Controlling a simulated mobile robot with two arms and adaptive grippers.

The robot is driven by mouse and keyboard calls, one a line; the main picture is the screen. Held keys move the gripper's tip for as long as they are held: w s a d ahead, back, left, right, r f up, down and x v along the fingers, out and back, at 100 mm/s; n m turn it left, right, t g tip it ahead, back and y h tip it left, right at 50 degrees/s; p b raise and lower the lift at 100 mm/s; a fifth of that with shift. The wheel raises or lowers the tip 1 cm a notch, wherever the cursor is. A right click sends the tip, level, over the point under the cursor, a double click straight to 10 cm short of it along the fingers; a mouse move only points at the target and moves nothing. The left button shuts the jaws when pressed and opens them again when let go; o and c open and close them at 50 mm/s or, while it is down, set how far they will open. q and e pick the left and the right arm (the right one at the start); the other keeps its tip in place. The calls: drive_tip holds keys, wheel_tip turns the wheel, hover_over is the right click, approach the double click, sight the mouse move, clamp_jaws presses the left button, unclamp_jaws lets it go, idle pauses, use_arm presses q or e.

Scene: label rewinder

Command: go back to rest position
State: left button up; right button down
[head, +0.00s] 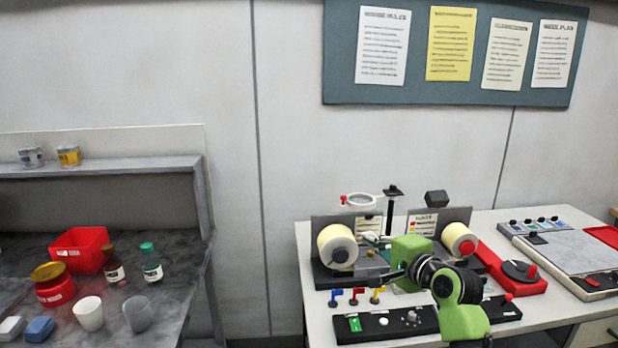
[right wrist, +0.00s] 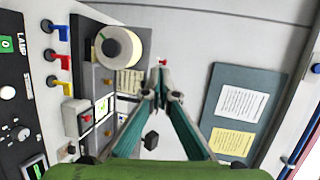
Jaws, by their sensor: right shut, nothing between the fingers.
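My right arm's green and black links reach over the label rewinder (head: 333,280) on the white table. The right gripper (right wrist: 161,82) shows best in the right wrist view, where its two teal-sided fingers meet at their tips with nothing between them. In the head view the gripper is small and partly hidden behind its own arm, close to the rewinder's middle. A cream label roll (head: 337,246) sits on the left of the machine, also in the right wrist view (right wrist: 113,47), and another roll (head: 458,239) sits on the right. My left gripper is in neither view.
Coloured levers (head: 356,294) and a black control panel (head: 375,324) lie at the front of the machine. A red device (head: 524,278) and a grey-topped unit (head: 575,250) stand right. A dark bench (head: 180,270) holds a red bin (head: 82,251), bottles and cups.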

drive_tip(key=s+d+f+n+g+h, duration=0.1)
drive_tip(key=s+f+n+g+h, duration=0.4)
drive_tip(key=s+f, duration=1.75)
drive_tip(key=s+d+f+n+g, duration=0.1)
drive_tip(key=s+f+n+g, duration=0.15)
drive_tip(key=s, duration=0.55)
drive_tip(key=s+d+f+n+g+h, duration=0.1)
drive_tip(key=s+d+f+n+g, duration=0.2)
drive_tip(key=s, duration=0.6)
drive_tip(key=s+f+n+g, duration=0.1)
drive_tip(key=s+f+n, duration=0.2)
drive_tip(key=s+n, duration=0.35)
drive_tip(key=s+f+m+b, duration=0.1)
drive_tip(key=s+f+b, duration=0.15)
drive_tip(key=f, duration=2.45)
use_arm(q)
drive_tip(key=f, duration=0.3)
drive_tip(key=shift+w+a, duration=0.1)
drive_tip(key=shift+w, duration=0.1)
use_arm(e)
drive_tip(key=s+d+f+g, duration=0.1)
drive_tip(key=s+f, duration=0.8)
drive_tip(key=s+d+f+g, duration=0.1)
drive_tip(key=s+d+f, duration=0.1)
drive_tip(key=s+f, duration=0.7)
drive_tip(key=shift+s+d, duration=0.2)
drive_tip(key=shift+d, duration=0.05)
